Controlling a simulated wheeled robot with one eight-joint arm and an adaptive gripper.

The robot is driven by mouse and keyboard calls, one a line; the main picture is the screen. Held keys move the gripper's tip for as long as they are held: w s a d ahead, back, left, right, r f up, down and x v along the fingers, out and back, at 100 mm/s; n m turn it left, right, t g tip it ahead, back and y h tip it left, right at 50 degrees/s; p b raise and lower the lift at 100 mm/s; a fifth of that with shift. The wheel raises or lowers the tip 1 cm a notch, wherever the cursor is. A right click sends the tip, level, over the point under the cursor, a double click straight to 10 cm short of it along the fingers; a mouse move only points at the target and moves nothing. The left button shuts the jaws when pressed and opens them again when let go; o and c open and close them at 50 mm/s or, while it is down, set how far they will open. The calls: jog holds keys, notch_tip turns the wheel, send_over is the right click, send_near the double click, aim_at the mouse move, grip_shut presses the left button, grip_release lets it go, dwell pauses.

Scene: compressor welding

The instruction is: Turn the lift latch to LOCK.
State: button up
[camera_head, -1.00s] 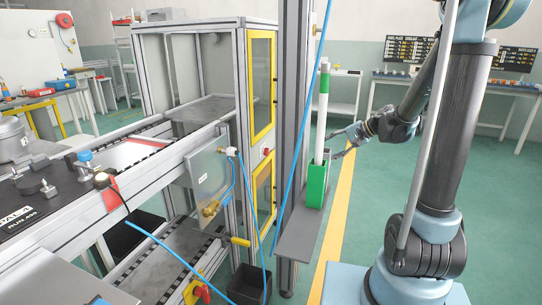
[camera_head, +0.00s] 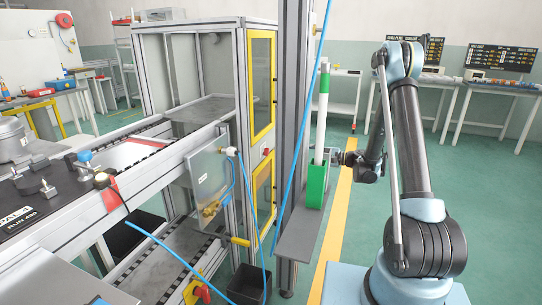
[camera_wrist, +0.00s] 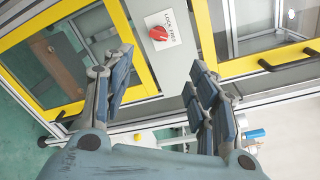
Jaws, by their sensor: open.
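The lift latch (camera_wrist: 158,33) is a red knob on a white plate lettered LOCK FREE, in the upper middle of the wrist view. It sits on a grey panel between two yellow-framed doors. I cannot tell which word the knob points at. It also shows as a small red spot on the cabinet frame in the head view (camera_head: 266,151). My gripper (camera_wrist: 160,65) is open and empty, its fingers spread wide. The latch lies beyond the fingertips, between them in the picture and apart from them. In the head view the gripper is mostly hidden behind the white-and-green pole.
The yellow-framed doors (camera_wrist: 236,50) have dark handles (camera_wrist: 290,58). A grey post and a pole in a green holder (camera_head: 315,187) stand between my arm and the cabinet. A blue hose (camera_head: 303,120) hangs before the post. The green floor on the right is clear.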

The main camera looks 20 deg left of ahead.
jog(key=f, duration=0.2)
send_near(266, 152)
jog(key=w+a+f, duration=0.1)
jog(key=a, duration=0.7)
jog(key=shift+w+y, duration=0.2)
jog(key=shift+y, duration=0.2)
jog(key=shift+d, duration=0.1)
jog(key=c, duration=1.1)
